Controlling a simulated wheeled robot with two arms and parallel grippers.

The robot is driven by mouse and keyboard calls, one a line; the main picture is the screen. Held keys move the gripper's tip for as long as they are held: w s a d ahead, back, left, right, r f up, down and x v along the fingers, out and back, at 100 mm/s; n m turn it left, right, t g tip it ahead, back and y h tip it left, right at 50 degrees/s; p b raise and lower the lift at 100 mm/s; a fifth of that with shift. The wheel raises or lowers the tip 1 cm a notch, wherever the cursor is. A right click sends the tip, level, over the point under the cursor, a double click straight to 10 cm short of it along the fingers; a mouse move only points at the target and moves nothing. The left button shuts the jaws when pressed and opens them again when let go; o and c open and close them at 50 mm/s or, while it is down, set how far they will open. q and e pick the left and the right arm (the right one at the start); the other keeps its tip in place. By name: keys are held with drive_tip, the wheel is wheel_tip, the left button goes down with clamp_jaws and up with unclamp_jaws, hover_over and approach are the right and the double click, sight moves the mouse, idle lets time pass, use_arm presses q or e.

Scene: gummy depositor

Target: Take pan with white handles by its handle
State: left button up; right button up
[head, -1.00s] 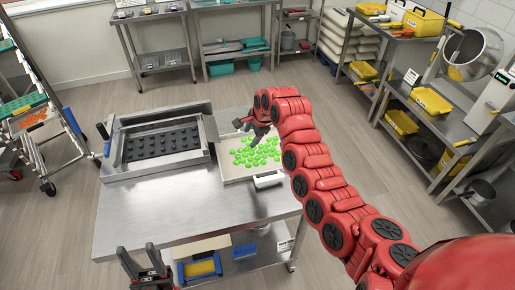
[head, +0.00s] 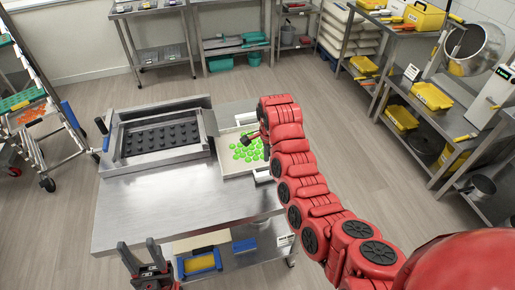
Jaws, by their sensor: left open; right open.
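The pan with white handles (head: 232,171) sits at the right end of the steel table, beside the depositor. It holds many bright green gummies (head: 243,150). One white handle (head: 245,118) shows at its far side and another (head: 263,174) at its near side, partly covered by my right arm. My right gripper (head: 254,138) is over the pan's right part, pointing left; its fingers are small in view and no handle shows between them. My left gripper (head: 138,252) is open and empty at the table's front edge, low in the picture.
The depositor with a dark mould plate (head: 163,142) fills the table's back left. The front of the steel table (head: 165,205) is clear. A lower shelf holds a blue and yellow tray (head: 201,264). A rack stands left; shelves (head: 452,112) with yellow bins stand right.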

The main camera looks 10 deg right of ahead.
drive_tip(key=shift+f, duration=0.7)
drive_tip(key=f, duration=0.1)
drive_tip(key=f+p, duration=0.2)
drive_tip(key=f, duration=0.1)
drive_tip(key=shift+w+d, duration=0.1)
drive_tip(key=shift+d, duration=0.15)
drive_tip(key=shift+f, duration=0.6)
drive_tip(key=shift+c, duration=0.3)
clamp_jaws()
